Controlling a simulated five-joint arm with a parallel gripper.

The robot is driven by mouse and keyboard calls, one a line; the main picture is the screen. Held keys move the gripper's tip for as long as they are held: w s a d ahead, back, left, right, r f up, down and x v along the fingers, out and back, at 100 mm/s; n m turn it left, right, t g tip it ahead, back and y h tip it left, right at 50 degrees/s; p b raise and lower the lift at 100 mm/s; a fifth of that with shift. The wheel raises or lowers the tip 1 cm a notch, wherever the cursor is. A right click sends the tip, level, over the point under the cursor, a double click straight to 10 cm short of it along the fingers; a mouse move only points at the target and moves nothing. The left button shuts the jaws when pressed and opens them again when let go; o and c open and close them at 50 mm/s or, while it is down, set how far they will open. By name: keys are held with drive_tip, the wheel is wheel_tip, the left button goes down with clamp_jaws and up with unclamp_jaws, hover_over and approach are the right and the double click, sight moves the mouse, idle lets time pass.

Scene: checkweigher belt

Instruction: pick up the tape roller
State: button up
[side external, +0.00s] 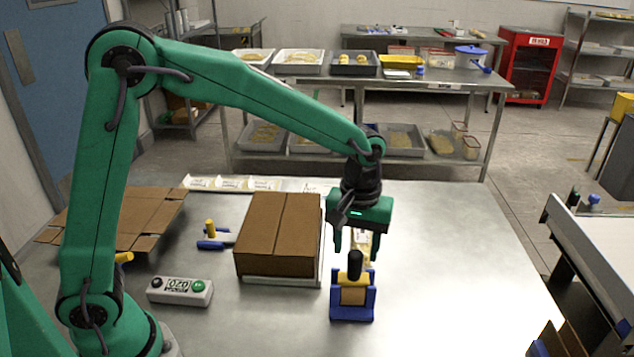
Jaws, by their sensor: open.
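What looks like the tape roller (353,294) is a yellow and tan piece with an upright black handle (355,263). It sits in a blue stand (351,313) on the steel table, right of the closed carton. My gripper (356,252) points down with its two green fingers apart and nothing held. In the picture the handle's top shows near the level of the fingertips, between them. I cannot tell the exact depth between the handle and the fingers.
A brown carton (278,234) stands just left of the stand. A yellow-handled blue tool (213,237) and a button box (180,290) lie further left, near flattened cardboard (140,216). The table's right part (450,260) is clear. A conveyor (590,240) stands at the right.

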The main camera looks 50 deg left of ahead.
sight(354, 275)
drive_tip(key=shift+f, duration=2.65)
clamp_jaws()
